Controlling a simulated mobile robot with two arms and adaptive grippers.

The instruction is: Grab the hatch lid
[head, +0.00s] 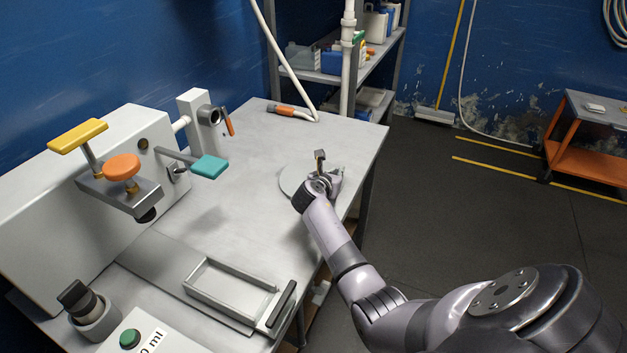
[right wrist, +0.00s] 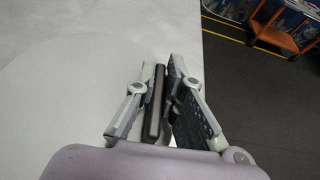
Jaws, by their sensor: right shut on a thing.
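The hatch lid (head: 292,182) is a round, flat, light grey disc lying near the right edge of the table. A short upright handle (head: 320,158) stands on it. My right gripper (head: 325,180) is at the lid and partly hides it. In the right wrist view, the dark bar of the handle (right wrist: 155,103) stands between the fingers of the right gripper (right wrist: 160,95), which are shut on it. The pale disc of the lid (right wrist: 60,100) spreads out to the left there. I cannot tell whether the lid is raised off the table. My left gripper is not in view.
A grey machine (head: 60,200) with yellow, orange and teal handles stands on the left of the table (head: 245,215). A rectangular metal frame (head: 230,290) lies at the front. An orange-tipped hose (head: 290,111) lies at the back. An orange cart (head: 585,155) stands far right.

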